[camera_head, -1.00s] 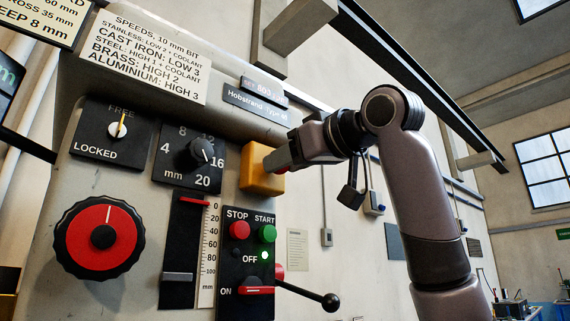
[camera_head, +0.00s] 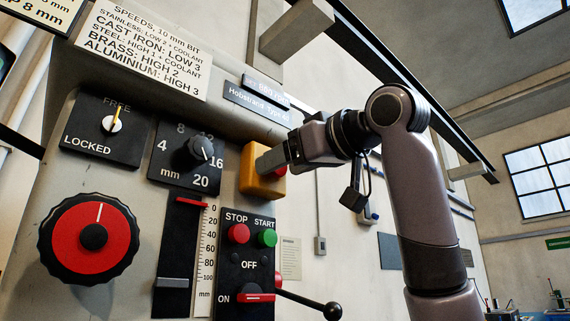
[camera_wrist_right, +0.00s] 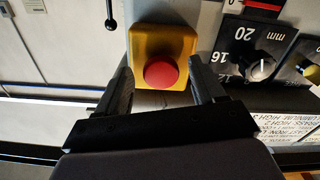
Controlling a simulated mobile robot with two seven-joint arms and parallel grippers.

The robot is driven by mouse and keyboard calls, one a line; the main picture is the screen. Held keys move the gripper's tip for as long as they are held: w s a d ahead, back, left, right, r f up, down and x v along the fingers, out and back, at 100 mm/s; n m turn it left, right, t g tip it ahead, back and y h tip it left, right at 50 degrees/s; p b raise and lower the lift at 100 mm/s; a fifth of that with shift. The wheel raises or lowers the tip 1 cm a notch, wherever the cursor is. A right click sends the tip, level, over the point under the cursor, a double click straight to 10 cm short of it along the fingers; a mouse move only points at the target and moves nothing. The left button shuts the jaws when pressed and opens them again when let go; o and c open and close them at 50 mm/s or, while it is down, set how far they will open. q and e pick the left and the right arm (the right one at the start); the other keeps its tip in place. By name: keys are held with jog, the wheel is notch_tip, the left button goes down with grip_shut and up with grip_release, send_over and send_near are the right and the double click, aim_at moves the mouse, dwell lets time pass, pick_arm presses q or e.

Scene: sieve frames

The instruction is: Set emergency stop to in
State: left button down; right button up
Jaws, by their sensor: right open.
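The emergency stop is a yellow box (camera_head: 252,180) with a red mushroom button (camera_head: 283,171) on the panel's right edge. My right gripper (camera_head: 272,160) is in front of it, hiding part of the button and box in the head view. In the right wrist view the whole red button (camera_wrist_right: 160,73) shows on its yellow housing (camera_wrist_right: 182,42). The open fingers stand on either side of the button, with nothing held between them. How far in the button sits is hard to judge. My left gripper is not in view.
Below the emergency stop are a red stop button (camera_head: 238,233), a green start button (camera_head: 268,238) and a red-handled OFF/ON switch (camera_head: 255,297). The small lamp (camera_head: 266,260) there is dark. A black-knobbed lever (camera_head: 332,310) sticks out lower right. Free room lies right of the panel.

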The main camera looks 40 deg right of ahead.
jog(key=s+b, duration=0.1)
jog(key=s, duration=0.5)
jog(key=shift+s+d+b, duration=0.25)
jog(key=shift+s+b, duration=0.05)
jog(key=shift+b, duration=0.05)
